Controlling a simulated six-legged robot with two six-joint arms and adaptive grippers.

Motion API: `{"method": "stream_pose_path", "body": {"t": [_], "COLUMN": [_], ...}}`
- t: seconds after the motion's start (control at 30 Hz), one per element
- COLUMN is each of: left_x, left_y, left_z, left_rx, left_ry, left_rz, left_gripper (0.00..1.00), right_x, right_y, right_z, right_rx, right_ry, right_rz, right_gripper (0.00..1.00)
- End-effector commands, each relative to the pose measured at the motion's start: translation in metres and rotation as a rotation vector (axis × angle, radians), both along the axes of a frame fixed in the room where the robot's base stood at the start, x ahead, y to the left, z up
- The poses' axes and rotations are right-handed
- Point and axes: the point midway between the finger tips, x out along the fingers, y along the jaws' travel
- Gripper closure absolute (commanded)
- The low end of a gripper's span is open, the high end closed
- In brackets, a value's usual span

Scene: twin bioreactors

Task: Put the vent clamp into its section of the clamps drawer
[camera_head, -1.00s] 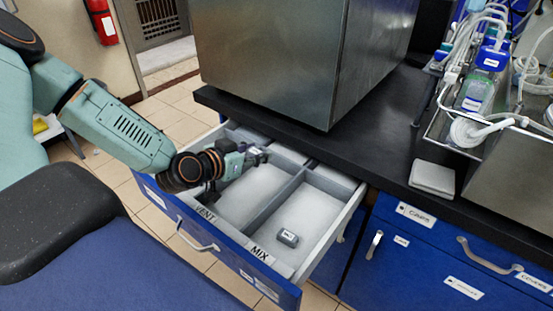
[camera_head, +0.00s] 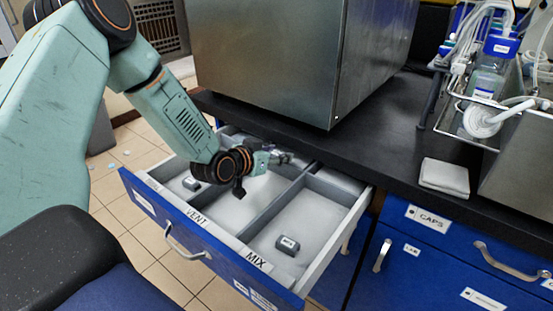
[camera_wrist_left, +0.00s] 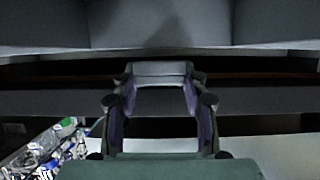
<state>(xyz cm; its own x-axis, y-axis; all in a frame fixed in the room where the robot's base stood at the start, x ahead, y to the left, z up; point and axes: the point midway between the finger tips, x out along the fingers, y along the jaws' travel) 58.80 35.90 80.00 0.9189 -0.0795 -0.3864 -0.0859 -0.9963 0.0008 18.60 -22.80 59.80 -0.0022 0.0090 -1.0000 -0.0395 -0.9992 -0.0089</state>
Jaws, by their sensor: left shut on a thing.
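The open blue-fronted drawer (camera_head: 225,250) has light grey sections, with VENT and MIX labels on its front edge. My left gripper (camera_head: 276,157) is over the back of the VENT section (camera_head: 240,204), shut on a small grey piece, apparently the vent clamp (camera_head: 285,157). In the left wrist view a grey block (camera_wrist_left: 160,68) spans the fingertips (camera_wrist_left: 160,85). Whether it touches the drawer floor or wall I cannot tell. The visible part of the VENT section floor is bare. My right gripper is not in view.
A small grey clamp (camera_head: 287,245) lies in the MIX section and another (camera_head: 191,184) in the section left of VENT. Dividers separate them. A large steel cabinet (camera_head: 290,60) stands on the black counter (camera_head: 400,150) behind the drawer. A white cloth (camera_head: 444,176) lies on the counter.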

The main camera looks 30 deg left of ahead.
Motion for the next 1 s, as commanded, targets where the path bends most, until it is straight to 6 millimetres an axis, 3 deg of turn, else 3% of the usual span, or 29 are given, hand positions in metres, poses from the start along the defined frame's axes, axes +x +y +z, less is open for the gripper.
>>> {"method": "stream_pose_path", "body": {"t": [0.83,0.87,1.0], "left_x": [0.001,0.001,0.001], "left_y": [0.0,0.0,0.0], "left_z": [-0.012,-0.012,-0.012], "left_rx": [0.0,0.0,0.0], "left_ry": [-0.002,-0.002,-0.002], "left_rz": [0.0,0.0,0.0], "left_gripper": [0.71,0.55,0.43], "right_x": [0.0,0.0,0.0], "right_y": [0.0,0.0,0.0], "right_z": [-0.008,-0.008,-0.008], "right_rx": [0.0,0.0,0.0], "right_ry": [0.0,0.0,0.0], "right_rz": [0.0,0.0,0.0], "right_gripper": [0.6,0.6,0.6]}}
